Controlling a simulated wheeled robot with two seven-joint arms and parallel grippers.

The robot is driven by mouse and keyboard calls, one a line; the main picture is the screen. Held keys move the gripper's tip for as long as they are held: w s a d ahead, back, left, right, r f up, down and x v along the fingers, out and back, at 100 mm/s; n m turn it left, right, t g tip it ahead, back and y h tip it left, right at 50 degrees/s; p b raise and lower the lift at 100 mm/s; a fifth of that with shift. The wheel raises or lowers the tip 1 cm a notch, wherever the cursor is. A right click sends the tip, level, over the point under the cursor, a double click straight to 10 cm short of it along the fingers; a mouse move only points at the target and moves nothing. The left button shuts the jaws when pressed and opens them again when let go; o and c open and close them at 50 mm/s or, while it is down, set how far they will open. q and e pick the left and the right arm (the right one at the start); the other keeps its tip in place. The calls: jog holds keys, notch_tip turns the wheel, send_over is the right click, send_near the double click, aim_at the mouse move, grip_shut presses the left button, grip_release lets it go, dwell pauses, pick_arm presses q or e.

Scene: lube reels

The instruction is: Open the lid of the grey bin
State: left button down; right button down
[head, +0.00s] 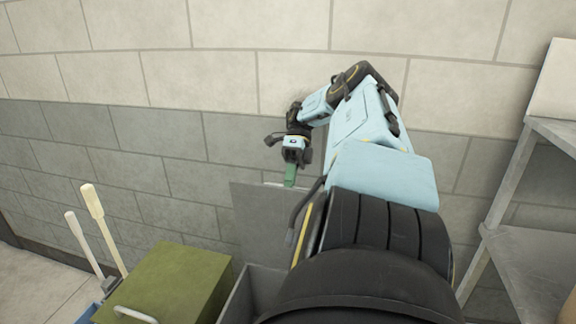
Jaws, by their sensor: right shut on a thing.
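The grey bin (240,296) stands at the bottom middle, partly hidden by my right arm. Its grey lid (262,218) is raised and stands steeply behind the bin's opening, near the wall. The right side of the lid and most of the bin's inside are hidden behind my arm. My left gripper is not in view.
An olive-green box (178,280) with a pale handle is just left of the bin. Two pale-handled tools (94,205) stand left of it. A grey metal shelf (515,200) is at the right. A block wall (200,120) closes off the back.

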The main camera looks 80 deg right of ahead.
jog(key=c, duration=1.8)
grip_release()
jog(key=shift+s+a+f, duration=0.1)
jog(key=shift+s+f, duration=0.05)
jog(key=shift+f, duration=0.55)
jog(key=o, duration=0.3)
jog(key=shift+d, duration=0.3)
jog(key=shift+o, duration=0.2)
jog(key=shift+a+r, duration=0.1)
jog(key=shift+r, duration=0.1)
notch_tip(320, 180, up, 10)
jog(key=shift+p, duration=0.4)
